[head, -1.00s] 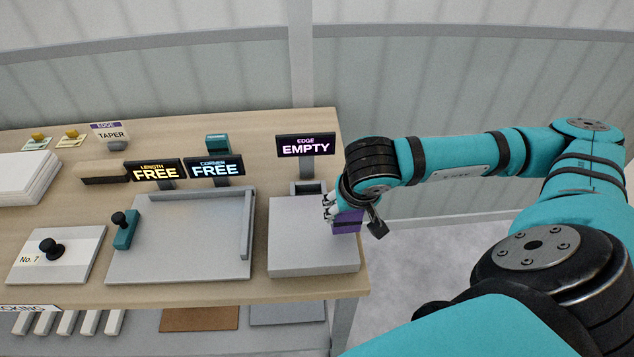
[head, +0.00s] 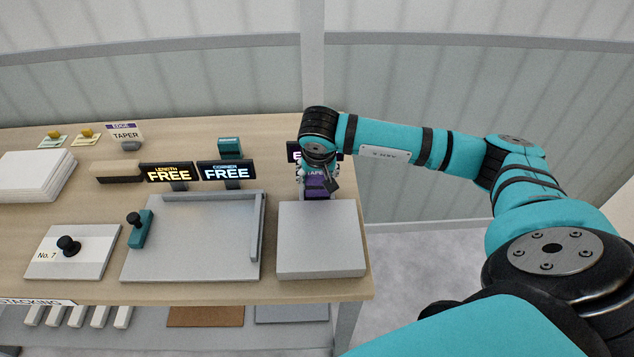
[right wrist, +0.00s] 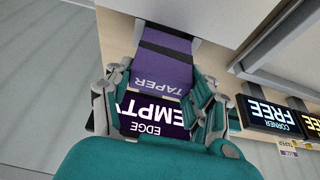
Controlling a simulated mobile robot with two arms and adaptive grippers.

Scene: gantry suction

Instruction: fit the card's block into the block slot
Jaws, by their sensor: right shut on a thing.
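My right gripper (head: 317,176) is shut on a purple block marked TAPER (head: 316,187). It holds the block at the back of the grey edge fixture (head: 321,240), where the block slot is. In the right wrist view the block (right wrist: 164,68) shows its label and a dark band, between the gripper's fingers (right wrist: 160,100). The gripper and block hide most of the slot, so I cannot tell whether the block is in it or just above. The card reading EDGE TAPER (head: 125,134) stands at the back of the bench. My left gripper is out of view.
The edge sign (right wrist: 150,115) reads EMPTY, behind the gripper. Signs reading LENGTH FREE (head: 169,173) and CORNER FREE (head: 227,170) stand left. A grey tray (head: 190,255) with a teal handled block (head: 140,228) lies left of the fixture. The bench's right edge is close.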

